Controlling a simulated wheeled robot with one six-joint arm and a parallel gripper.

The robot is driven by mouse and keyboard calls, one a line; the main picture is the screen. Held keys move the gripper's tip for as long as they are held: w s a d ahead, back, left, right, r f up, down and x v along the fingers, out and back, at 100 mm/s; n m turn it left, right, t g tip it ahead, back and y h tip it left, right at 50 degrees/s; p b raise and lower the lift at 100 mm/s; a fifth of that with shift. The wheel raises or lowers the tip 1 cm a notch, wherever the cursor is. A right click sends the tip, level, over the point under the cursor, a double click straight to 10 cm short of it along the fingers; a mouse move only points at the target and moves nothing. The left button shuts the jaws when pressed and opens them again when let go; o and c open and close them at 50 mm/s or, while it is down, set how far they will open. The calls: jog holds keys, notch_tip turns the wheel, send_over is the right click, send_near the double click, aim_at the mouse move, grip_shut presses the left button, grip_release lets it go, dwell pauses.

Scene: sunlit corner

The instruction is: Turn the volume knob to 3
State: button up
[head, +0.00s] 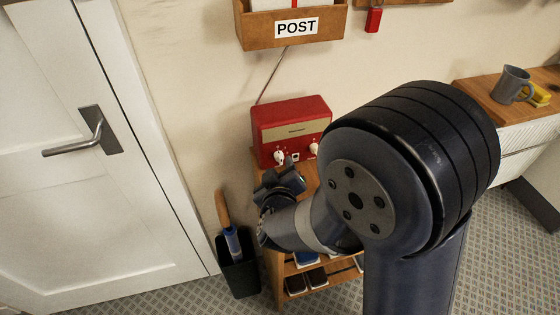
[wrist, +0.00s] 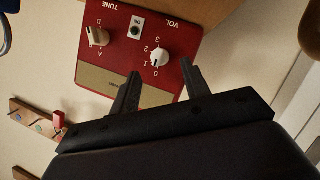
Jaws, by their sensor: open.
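The red radio (head: 291,124) stands on a wooden shelf unit; its front panel (wrist: 182,77) shows upside down in the wrist view. The white volume knob (wrist: 159,57), marked VOL with 0 to 3 around it, is also the left knob (head: 280,157) in the head view. A dark mark on the knob seems to lie toward 0 and 1; its exact setting is hard to read. My gripper (wrist: 160,70) is open, its two dark fingers apart on either side of the line to the knob. It holds nothing. In the head view my gripper (head: 281,180) is just before the radio.
The TUNE knob (wrist: 97,37) and an ON switch (wrist: 135,28) sit beside the volume knob. A wooden POST box (head: 292,29) hangs above the radio. A black bin (head: 238,268) stands left of the shelf, near the white door (head: 65,200). A mug (head: 511,84) is at right.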

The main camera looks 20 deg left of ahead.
aim_at(279, 160)
jog(key=shift+x, duration=2.15)
jog(key=shift+c, duration=0.2)
jog(key=shift+s, duration=0.1)
grip_shut()
